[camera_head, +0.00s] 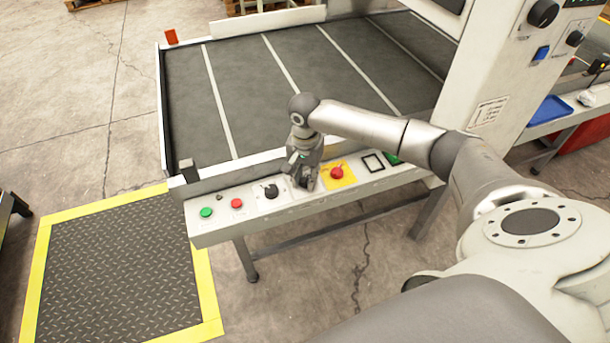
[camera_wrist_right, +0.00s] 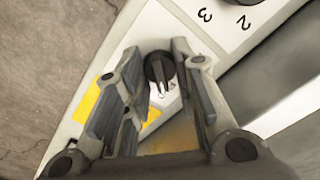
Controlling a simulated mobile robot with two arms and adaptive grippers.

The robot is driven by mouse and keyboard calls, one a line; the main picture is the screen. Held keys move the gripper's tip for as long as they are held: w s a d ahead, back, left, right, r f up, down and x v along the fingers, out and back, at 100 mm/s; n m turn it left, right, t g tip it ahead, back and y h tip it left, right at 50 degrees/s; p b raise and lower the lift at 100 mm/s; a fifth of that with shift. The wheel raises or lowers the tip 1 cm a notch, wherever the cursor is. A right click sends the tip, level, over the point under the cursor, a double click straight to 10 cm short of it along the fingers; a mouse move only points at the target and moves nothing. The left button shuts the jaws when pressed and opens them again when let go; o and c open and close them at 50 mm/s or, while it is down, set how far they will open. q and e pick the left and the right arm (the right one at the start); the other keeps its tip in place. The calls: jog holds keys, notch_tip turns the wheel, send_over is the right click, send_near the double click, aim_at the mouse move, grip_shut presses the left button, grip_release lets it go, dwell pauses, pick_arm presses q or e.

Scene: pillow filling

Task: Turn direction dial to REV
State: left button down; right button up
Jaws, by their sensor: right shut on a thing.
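The control panel (camera_head: 315,184) runs along the front of the conveyor in the head view. My right gripper (camera_head: 303,182) reaches down to it, between another black dial (camera_head: 271,191) and a red mushroom button (camera_head: 337,173), and hides what is under it there. In the right wrist view, my right gripper (camera_wrist_right: 157,62) has its two fingers on either side of the black direction dial (camera_wrist_right: 157,68) and is shut on it. A white mark shows on the dial's lower part in that view. Its lettering is too small to read. My left gripper is not in view.
A green button (camera_head: 206,212) and a red button (camera_head: 237,203) sit at the panel's left end. The grey conveyor belt (camera_head: 255,95) lies behind. A yellow-edged floor mat (camera_head: 115,260) is at lower left. A white cabinet (camera_head: 490,75) rises at right.

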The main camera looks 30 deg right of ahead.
jog(key=shift+r+n+p, duration=0.15)
jog(key=shift+n+p, duration=0.95)
jog(key=shift+p, duration=1.15)
jog(key=shift+r+n+p, duration=0.1)
jog(key=shift+n+p, duration=1)
jog(key=shift+p, duration=1.15)
jog(key=n+p, duration=0.1)
jog(key=n, duration=0.1)
jog(key=shift+f+n+p, duration=0.1)
jog(key=shift+n+p, duration=0.2)
jog(key=shift+p, duration=0.05)
jog(key=n+p, duration=0.1)
jog(key=n, duration=0.1)
jog(key=shift+n, duration=0.4)
jog(key=n+p, duration=0.1)
jog(key=n, duration=0.1)
jog(key=shift+f+n, duration=0.1)
jog(key=shift+n, duration=2.1)
jog(key=o, duration=1.1)
jog(key=shift+c, duration=0.2)
